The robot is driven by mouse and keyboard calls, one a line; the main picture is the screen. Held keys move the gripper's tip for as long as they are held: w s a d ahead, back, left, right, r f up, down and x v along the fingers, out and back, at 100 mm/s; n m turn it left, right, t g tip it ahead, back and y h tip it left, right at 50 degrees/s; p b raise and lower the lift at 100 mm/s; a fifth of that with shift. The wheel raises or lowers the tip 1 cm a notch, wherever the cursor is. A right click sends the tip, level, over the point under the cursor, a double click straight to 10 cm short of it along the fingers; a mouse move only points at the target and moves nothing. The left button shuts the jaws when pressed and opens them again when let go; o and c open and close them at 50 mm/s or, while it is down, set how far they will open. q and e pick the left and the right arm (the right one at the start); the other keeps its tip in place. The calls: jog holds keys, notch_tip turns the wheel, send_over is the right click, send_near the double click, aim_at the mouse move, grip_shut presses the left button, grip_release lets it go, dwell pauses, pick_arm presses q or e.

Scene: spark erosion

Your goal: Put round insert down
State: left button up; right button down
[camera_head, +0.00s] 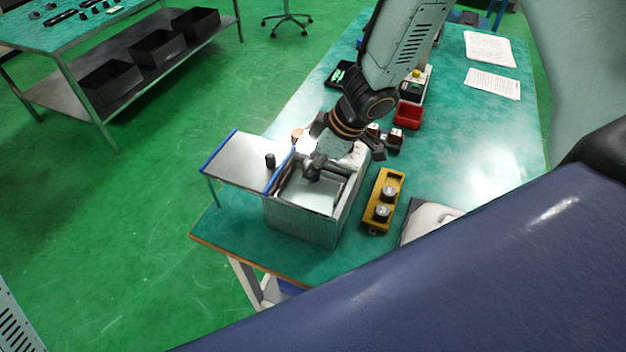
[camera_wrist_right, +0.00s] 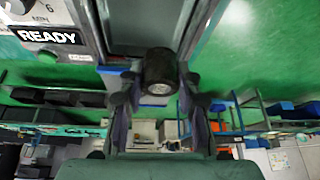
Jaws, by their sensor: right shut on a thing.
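My right gripper (camera_head: 316,168) reaches down from the top over the open-topped grey box (camera_head: 305,230) near the table's front left corner. In the right wrist view my right gripper (camera_wrist_right: 158,92) is shut on a dark round insert (camera_wrist_right: 159,72) with a pale end face, held between the two fingers. In the head view the insert cannot be made out against the gripper. My left gripper is not in view.
A metal shelf with blue edges (camera_head: 235,160) adjoins the box's left side and carries a small black cylinder (camera_head: 270,160). A red bin (camera_head: 408,114) and small parts stand behind. A READY panel (camera_wrist_right: 50,37) shows in the wrist view.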

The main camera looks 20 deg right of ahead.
jog(key=shift+w+d+r+n+p, duration=0.2)
jog(key=shift+w+d+n+p, duration=0.1)
jog(key=shift+d+p, duration=0.5)
jog(key=b, duration=0.2)
send_over(312, 198)
jog(key=s+d, duration=0.1)
jog(key=d, duration=0.1)
jog(key=f, duration=0.4)
jog(key=shift+s+a+f, duration=0.2)
jog(key=shift+a+f, duration=0.05)
jog(key=shift+f, duration=0.1)
jog(key=shift+w+a+f+b, duration=0.1)
jog(key=shift+w+f+b, duration=0.05)
jog(key=shift+f+b, duration=0.4)
notch_tip(312, 198, down, 4)
jog(key=shift+r+b, duration=0.1)
jog(key=shift+b, duration=0.75)
jog(key=shift+f, duration=0.55)
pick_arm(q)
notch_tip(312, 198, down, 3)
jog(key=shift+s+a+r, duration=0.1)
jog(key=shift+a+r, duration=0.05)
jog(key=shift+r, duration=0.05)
